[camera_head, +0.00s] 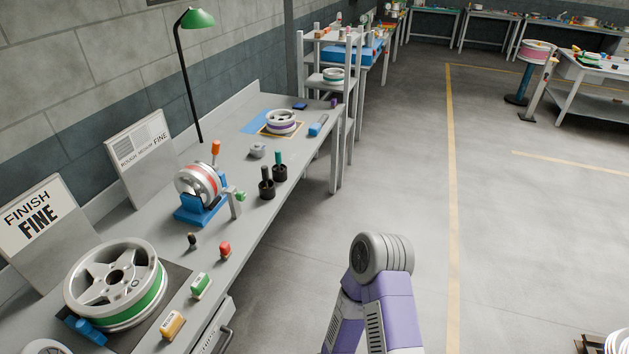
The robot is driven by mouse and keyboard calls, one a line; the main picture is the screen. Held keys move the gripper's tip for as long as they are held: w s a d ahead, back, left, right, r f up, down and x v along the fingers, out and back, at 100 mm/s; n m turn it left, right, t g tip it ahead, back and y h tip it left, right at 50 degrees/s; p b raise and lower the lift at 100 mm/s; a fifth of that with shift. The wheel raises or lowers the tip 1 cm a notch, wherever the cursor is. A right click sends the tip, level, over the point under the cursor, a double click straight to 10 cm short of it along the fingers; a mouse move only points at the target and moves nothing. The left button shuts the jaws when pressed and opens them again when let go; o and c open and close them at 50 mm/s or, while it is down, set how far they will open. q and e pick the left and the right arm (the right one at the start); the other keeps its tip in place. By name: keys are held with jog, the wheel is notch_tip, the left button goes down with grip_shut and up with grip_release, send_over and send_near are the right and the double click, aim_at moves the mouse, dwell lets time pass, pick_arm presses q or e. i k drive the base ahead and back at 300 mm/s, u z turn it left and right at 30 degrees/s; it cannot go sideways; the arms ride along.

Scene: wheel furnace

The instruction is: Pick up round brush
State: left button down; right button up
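I cannot tell for sure which item is the round brush. Small upright tools stand on the grey workbench (245,222): a dark-knobbed one (192,240) and a red-topped one (225,249) near the front edge. Farther back, a black-handled tool (265,175) and a green-handled tool (279,159) stand in dark cup-like bases. A green block (200,286) and an orange-yellow block (172,325) lie by the near wheel. Neither gripper is in view; only a purple and grey part of my arm shows at the bottom, apart from the bench.
A large wheel with a green band (118,284) lies on the near bench. A smaller wheel stands in a blue stand (203,212). A green lamp (197,18) and two signs stand along the wall.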

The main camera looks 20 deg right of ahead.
aim_at(265, 168)
jog(key=z, duration=1.5)
jog(key=i, duration=3.35)
jog(key=u, duration=3.55)
